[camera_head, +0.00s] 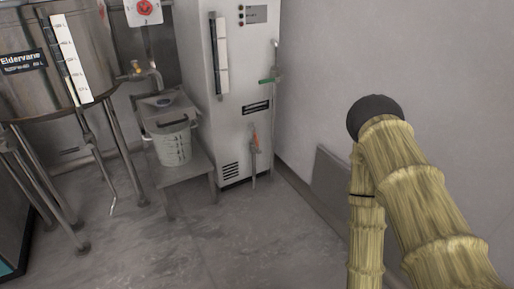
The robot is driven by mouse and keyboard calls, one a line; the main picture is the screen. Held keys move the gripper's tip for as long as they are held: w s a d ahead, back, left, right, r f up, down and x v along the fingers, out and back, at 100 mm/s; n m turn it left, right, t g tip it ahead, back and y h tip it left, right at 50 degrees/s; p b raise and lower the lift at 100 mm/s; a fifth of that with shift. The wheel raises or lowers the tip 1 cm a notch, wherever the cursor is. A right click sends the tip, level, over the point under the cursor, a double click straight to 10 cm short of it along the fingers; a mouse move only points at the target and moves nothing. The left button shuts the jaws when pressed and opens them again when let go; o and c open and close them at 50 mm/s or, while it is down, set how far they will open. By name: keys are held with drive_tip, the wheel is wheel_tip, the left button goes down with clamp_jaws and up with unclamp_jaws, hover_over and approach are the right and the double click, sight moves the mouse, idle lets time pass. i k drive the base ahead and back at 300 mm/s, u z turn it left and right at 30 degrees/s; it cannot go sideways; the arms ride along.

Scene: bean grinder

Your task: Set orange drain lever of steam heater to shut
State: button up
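The steam heater appears to be the tall white cabinet (232,125) against the back wall, left of the grey corner. A small orange lever (255,138) sits low on its front, on a thin pipe that runs down towards the floor. The lever looks roughly upright, in line with the pipe, but it is too small to tell its exact position. My arm shows at the right, well apart from the lever, with a black rounded end. My gripper's fingers do not show.
A green lever (268,81) is higher on the cabinet. Left of it, a white basket (173,146) stands on a low grey stand (193,172). A steel tank (28,65) on legs stands farther left. The floor (225,235) before the cabinet is clear.

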sight(259, 152)
drive_tip(key=u, duration=1.15)
drive_tip(key=i, duration=0.65)
drive_tip(key=z, duration=0.3)
